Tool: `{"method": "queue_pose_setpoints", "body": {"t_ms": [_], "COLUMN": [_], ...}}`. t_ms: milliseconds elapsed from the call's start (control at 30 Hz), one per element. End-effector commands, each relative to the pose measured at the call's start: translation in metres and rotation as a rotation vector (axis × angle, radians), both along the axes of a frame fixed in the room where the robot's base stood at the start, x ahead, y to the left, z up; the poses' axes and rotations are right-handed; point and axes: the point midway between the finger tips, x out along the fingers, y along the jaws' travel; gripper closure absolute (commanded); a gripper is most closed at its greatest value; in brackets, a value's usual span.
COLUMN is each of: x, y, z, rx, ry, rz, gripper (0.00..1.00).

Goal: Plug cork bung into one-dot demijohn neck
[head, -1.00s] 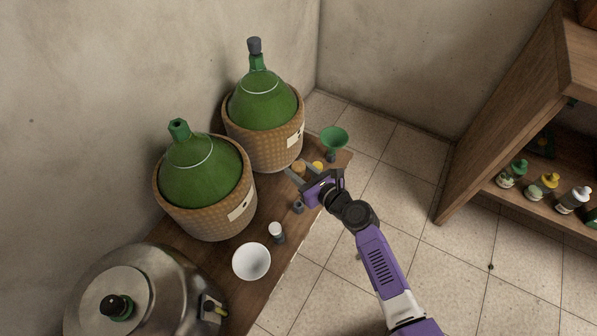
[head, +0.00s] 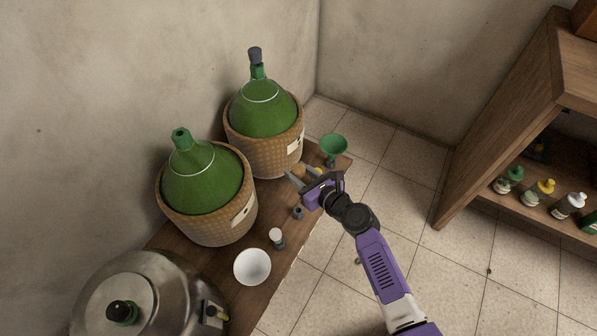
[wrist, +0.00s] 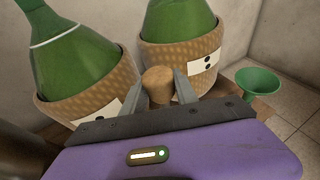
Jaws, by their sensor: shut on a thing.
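My gripper (head: 297,177) is shut on the cork bung (wrist: 158,85), a tan cylinder between the two grey fingers in the wrist view. It is over the right part of the bench, in front of the back demijohn. The front green demijohn (head: 202,178) sits in a wicker basket, and its neck (head: 181,137) is open. Its label (head: 242,213) seems to carry one dot, small in the head view.
The wooden bench (head: 222,287) also holds a green funnel (head: 333,147), a white bowl (head: 252,266), a small white-topped item (head: 276,236), a small grey piece (head: 298,213) and a steel pot (head: 150,283). A wooden shelf (head: 500,120) with bottles stands at right.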

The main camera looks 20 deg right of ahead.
Motion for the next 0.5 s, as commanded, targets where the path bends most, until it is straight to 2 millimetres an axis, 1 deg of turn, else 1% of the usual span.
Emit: {"method": "queue_pose_setpoints", "body": {"t_ms": [33,500], "x": [0.000,0.000], "y": [0.000,0.000], "z": [0.004,0.020], "rx": [0.000,0.001], "ry": [0.000,0.000], "rz": [0.000,0.000], "gripper": [1.00,1.00]}}
